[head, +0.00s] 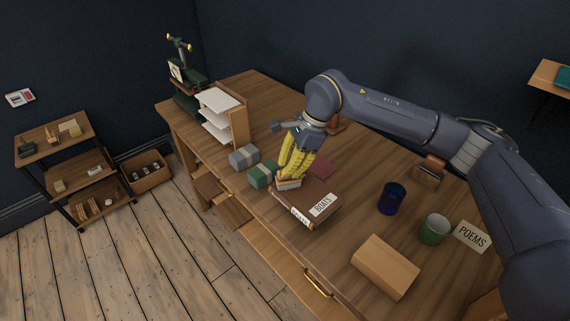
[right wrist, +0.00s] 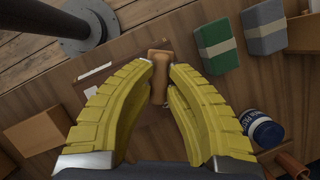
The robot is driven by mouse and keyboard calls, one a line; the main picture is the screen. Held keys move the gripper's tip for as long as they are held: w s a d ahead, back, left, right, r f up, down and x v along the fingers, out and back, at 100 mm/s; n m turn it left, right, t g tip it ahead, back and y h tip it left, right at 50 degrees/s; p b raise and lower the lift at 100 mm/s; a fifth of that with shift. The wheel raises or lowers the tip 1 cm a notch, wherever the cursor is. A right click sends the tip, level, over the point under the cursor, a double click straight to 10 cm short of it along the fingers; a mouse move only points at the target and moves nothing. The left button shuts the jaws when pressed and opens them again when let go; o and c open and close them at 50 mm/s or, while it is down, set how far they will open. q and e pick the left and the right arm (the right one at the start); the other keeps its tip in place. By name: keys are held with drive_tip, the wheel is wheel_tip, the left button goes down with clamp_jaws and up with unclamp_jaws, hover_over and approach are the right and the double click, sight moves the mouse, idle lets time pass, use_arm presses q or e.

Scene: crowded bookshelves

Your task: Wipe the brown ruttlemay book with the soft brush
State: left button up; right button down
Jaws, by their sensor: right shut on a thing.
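The brown book (head: 305,200) lies flat near the desk's front edge in the head view. Its cover has a white label reading BOATS, and its front spine has another white label too small to read. My right gripper (head: 289,176), with yellow fingers, points down at the book's far left corner. It is shut on the soft brush (head: 288,184), a small wooden piece with a paler band. In the right wrist view, the brush's brown wooden body (right wrist: 159,68) shows between the fingertips. I cannot tell whether the bristles touch the cover. My left gripper is not in view.
A green bundle (head: 263,174) and a grey one (head: 244,156) lie left of the book. A wooden block (head: 385,266), blue cup (head: 391,198) and green mug (head: 434,229) stand to the right. A blue jar (right wrist: 263,130) shows in the wrist view.

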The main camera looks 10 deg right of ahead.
drive_tip(key=shift+s+d, duration=0.5)
drive_tip(key=shift+s, duration=0.25)
drive_tip(key=shift+s+d, duration=0.5)
drive_tip(key=shift+s, duration=0.25)
drive_tip(key=shift+s+d+f, duration=0.25)
drive_tip(key=shift+s+d, duration=0.15)
drive_tip(key=shift+s, duration=0.35)
drive_tip(key=shift+s, duration=0.1)
